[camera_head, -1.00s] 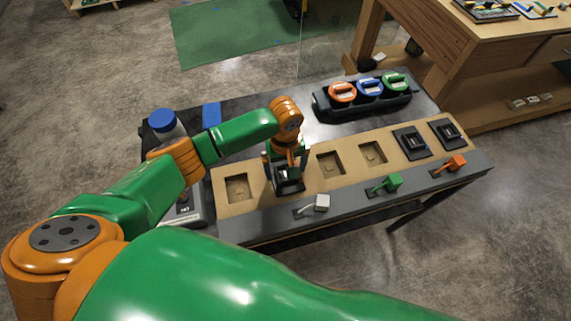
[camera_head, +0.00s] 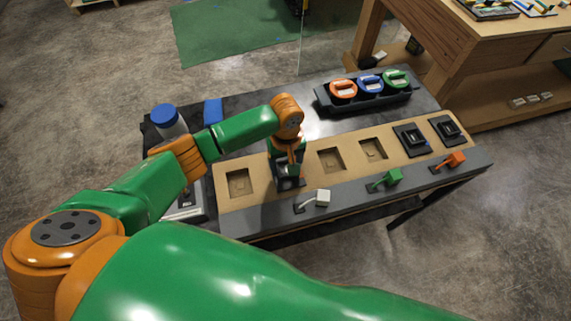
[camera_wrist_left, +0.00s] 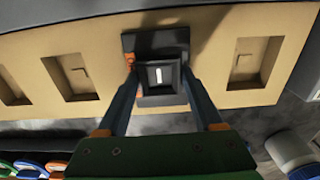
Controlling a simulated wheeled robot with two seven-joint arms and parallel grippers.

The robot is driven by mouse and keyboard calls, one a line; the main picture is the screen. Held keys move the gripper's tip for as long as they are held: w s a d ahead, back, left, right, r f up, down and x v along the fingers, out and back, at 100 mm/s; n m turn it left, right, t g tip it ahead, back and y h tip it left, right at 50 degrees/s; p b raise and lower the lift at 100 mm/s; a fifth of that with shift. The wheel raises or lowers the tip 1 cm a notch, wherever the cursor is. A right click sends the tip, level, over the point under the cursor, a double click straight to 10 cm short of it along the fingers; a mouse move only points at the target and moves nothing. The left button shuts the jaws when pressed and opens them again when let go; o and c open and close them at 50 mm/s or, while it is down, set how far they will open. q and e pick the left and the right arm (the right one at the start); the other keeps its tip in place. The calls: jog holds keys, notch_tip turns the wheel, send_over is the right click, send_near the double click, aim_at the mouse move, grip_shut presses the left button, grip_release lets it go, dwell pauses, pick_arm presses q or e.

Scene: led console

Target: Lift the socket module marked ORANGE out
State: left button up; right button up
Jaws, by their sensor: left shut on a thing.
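My left gripper (camera_head: 287,166) is over the tan panel, at the second position from the left. It is shut on a black socket module (camera_wrist_left: 157,97), which sits between the two fingertips in the left wrist view. The module's raised block has a white mark on top; I cannot read an ORANGE label. Dark parts of this module (camera_head: 290,184) show under the fingers in the head view. I cannot tell whether it is seated or slightly raised. Two other black modules (camera_head: 411,139) (camera_head: 448,130) sit at the panel's right end. My right gripper is not in view.
Empty recesses (camera_head: 238,183) (camera_head: 331,160) (camera_head: 373,150) lie on both sides of the gripper. White (camera_head: 322,197), green (camera_head: 394,176) and orange (camera_head: 456,158) levers line the front edge. A black tray (camera_head: 360,104) behind holds orange, blue and green round pieces. A blue-capped bottle (camera_head: 164,118) stands left.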

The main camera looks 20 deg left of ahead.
pick_arm(q)
jog(key=shift+w+r+p, duration=0.15)
jog(key=shift+r+p, duration=0.05)
jog(key=shift+p, duration=0.4)
jog(key=shift+c, duration=0.2)
dwell(0.4)
jog(key=shift+r+p, duration=0.75)
jog(key=shift+p, duration=0.15)
dwell(0.3)
notch_tip(320, 180, up, 4)
jog(key=p, duration=0.5)
jog(key=shift+f, duration=0.1)
